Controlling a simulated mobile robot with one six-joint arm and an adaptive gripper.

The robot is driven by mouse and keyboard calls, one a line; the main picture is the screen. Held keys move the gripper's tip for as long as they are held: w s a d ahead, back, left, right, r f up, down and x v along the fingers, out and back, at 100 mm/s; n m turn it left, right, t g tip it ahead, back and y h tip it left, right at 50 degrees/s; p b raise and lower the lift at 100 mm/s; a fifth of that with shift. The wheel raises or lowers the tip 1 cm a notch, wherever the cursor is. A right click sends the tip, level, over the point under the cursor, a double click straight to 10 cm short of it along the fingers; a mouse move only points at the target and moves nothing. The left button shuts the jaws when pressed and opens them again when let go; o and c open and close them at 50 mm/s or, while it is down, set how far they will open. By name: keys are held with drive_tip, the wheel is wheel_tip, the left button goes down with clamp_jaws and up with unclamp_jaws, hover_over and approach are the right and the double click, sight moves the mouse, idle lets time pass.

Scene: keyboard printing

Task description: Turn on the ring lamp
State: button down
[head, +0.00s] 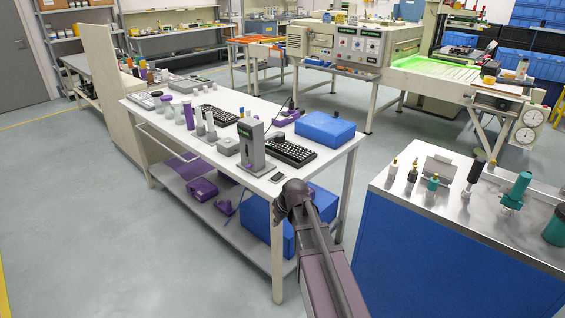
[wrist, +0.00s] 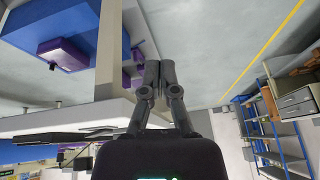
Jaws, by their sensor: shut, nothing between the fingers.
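I cannot make out a ring lamp for certain in either view. A grey upright device with a dark display (head: 251,146) stands on the white table, near its front edge. My gripper (wrist: 160,66) is shut and empty in the wrist view, its two fingers side by side. In the head view my arm reaches up from the bottom to the table's near right corner, and the fingertips are not clear there.
The white table (head: 308,165) holds a black keyboard (head: 290,152), a blue case (head: 325,129) and several small grey and purple items. A steel-topped blue cabinet (head: 400,240) with bottles stands at right. Grey floor (head: 120,250) is clear at left.

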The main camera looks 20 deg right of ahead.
drive_tip(key=w+d+r+n+t+p, duration=0.1)
drive_tip(key=w+d+r+t+p, duration=0.1)
drive_tip(key=w+d+r+p, duration=0.3)
drive_tip(key=w+d+r+n+t+p, duration=0.1)
drive_tip(key=w+d+r+t+p, duration=0.1)
drive_tip(key=w+d+r+p, duration=0.3)
drive_tip(key=w+r+p, duration=0.1)
drive_tip(key=w+r, duration=0.3)
drive_tip(key=r, duration=0.2)
drive_tip(key=shift+w+d+r+n+t+y, duration=0.2)
drive_tip(key=shift+w+d+n+t+y, duration=0.1)
drive_tip(key=shift+w+n+y, duration=0.1)
drive_tip(key=shift+f, duration=0.1)
drive_tip(key=b, duration=0.7)
hover_over(282, 174)
drive_tip(key=f, duration=0.7)
drive_tip(key=shift+s+a, duration=0.25)
drive_tip(key=shift+s, duration=0.05)
drive_tip(key=shift+w+d+f+b, duration=0.1)
drive_tip(key=shift+d+f+b, duration=0.05)
drive_tip(key=shift+f+b, duration=0.8)
drive_tip(key=shift+w+d+f+b, duration=0.1)
drive_tip(key=shift+f+b, duration=0.85)
